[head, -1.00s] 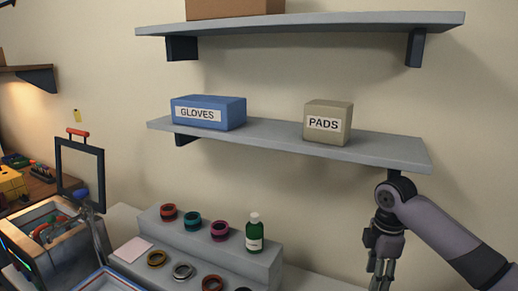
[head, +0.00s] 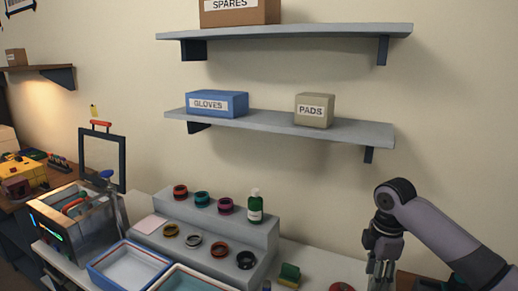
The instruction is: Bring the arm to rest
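My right gripper (head: 381,268) hangs at the lower right of the head view, pointing down, in front of the wall and right of the stepped stand. Its fingers run toward the bottom edge of the picture, and their tips are hard to make out. I cannot tell whether it is open or shut, or whether it holds anything. My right arm comes in from the right edge. My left gripper is not in view.
A grey stepped stand (head: 262,240) holds several rings and a green bottle (head: 255,207). A blue-rimmed tray (head: 91,268) and a machine box (head: 72,222) stand left. Shelves above hold a gloves box (head: 217,103), a pads box (head: 314,110) and a spares box (head: 240,12).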

